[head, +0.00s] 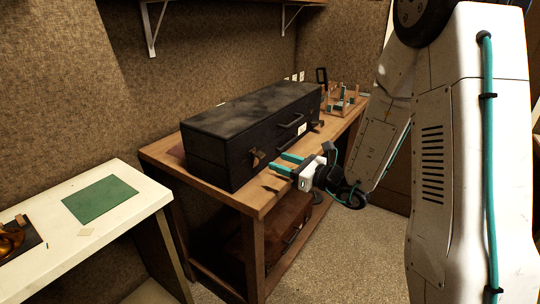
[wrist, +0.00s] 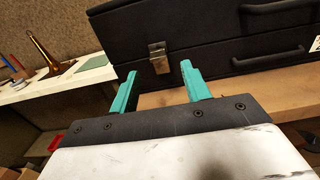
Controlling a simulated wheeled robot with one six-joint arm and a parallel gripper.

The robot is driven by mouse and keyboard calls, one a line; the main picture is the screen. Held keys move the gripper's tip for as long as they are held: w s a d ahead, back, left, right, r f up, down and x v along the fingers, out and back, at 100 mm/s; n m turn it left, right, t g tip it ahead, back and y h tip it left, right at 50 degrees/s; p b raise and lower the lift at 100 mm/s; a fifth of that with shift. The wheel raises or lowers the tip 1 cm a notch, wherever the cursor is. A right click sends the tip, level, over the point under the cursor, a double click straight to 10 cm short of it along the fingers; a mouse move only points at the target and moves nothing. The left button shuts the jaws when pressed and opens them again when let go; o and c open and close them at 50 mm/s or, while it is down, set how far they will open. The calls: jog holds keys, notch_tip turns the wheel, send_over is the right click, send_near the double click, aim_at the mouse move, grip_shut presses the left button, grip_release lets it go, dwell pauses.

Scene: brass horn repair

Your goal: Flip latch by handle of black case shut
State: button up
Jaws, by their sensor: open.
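The black case (head: 225,128) stands with its lid down on a wooden workbench. A metal latch (head: 257,157) is on its front, left of the black handle (head: 291,130); in the wrist view the latch (wrist: 158,57) is silvery and lies near the lid seam. I cannot tell for sure whether it is fastened. The handle (wrist: 268,60) also shows in the wrist view, right of the latch. My gripper (head: 278,161) is open and empty, its teal fingers pointing at the case front near this latch. In the wrist view the latch appears between and beyond the fingertips.
The wooden workbench (head: 158,154) has a narrow bare strip before the case. A second latch (head: 318,125) is right of the handle. A wooden rack (head: 343,103) stands behind at the right. A white table (head: 130,207) with a green mat (head: 100,199) is at left. Another dark case (head: 283,243) lies below.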

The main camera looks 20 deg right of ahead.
aim_at(263, 155)
jog(key=x, duration=0.6)
jog(key=shift+w+a, duration=0.1)
jog(key=shift+a, duration=0.15)
jog(key=shift+r, duration=0.1)
jog(key=c, duration=1)
